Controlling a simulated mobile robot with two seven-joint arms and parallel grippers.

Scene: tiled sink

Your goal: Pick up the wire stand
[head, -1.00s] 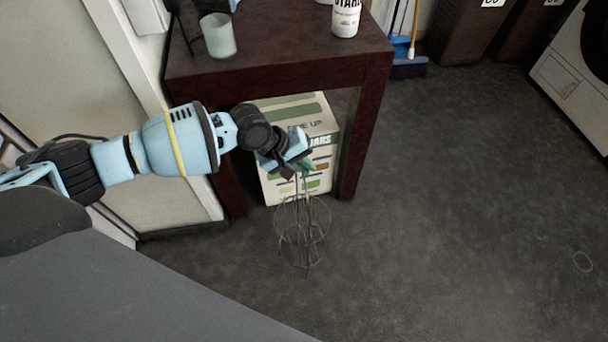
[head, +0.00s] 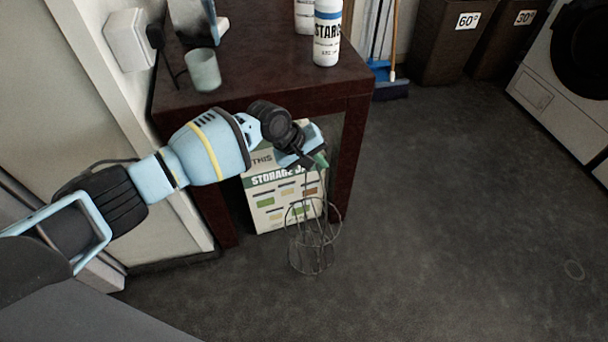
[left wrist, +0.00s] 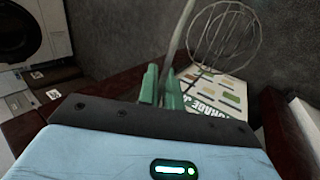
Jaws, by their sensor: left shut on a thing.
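The wire stand (head: 313,248) is a thin grey wire frame with round rings and a stem rising from it. It hangs below my left gripper (head: 320,161) in the head view, in front of the table. My left gripper's green fingers are shut on its stem; they also show in the left wrist view (left wrist: 161,90). There the wire rings (left wrist: 224,37) spread out beyond the fingertips. Whether the stand's bottom touches the floor I cannot tell. My right gripper is not in view.
A dark red table (head: 265,83) stands behind, holding a glass (head: 203,70) and a white bottle (head: 327,35). A storage jar box (head: 285,200) is under it. A broom (head: 388,85) and brown bins (head: 452,45) are behind.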

